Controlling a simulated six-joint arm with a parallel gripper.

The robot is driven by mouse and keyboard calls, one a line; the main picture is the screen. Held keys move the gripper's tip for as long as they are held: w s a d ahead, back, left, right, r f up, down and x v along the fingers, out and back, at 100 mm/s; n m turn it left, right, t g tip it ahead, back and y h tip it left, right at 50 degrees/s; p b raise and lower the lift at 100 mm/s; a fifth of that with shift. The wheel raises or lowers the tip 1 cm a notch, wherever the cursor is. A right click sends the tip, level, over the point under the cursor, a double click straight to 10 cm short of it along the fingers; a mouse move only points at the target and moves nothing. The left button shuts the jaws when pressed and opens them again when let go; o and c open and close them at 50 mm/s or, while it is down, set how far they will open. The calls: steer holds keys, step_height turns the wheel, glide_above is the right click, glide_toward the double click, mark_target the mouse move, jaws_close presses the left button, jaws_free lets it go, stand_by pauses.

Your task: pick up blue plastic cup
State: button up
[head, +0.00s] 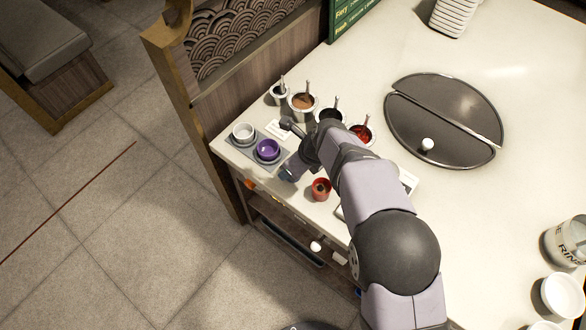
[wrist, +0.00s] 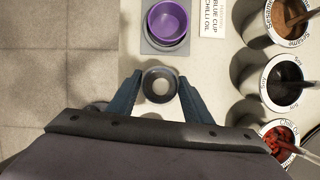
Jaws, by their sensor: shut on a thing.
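My gripper (wrist: 160,92) is shut on a small round cup (wrist: 160,84) with a dark rim and a pale inside. The cup sits between the two blue-grey fingertips. Its colour looks dark grey, and I cannot clearly see blue on it. I cannot tell whether it touches the counter. In the head view my gripper (head: 291,172) is at the counter's left front edge, beside the purple cup (head: 268,149). My arm hides most of the held cup there.
A red cup (head: 321,188) is right of my gripper. Several sauce wells, one with chilli (head: 361,134), line the back. A card (wrist: 212,18) reads "blue cup chilli oil".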

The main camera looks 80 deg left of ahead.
steer(key=shift+r, duration=0.1)
step_height(320, 180, up, 10)
steer(key=shift+f+b, duration=0.2)
steer(key=shift+b, duration=1)
steer(key=shift+w+r+p, duration=0.35)
steer(key=shift+w+r, duration=0.1)
steer(key=shift+r, duration=0.05)
steer(key=w+d+p, duration=0.2)
steer(key=w+p, duration=0.5)
steer(key=w, duration=0.5)
steer(key=w+d+p, duration=0.1)
steer(key=w+p, duration=0.6)
steer(key=w, duration=0.5)
steer(key=shift+w+d+f, duration=0.15)
steer(key=shift+d+f, duration=0.2)
steer(key=shift+d, duration=0.05)
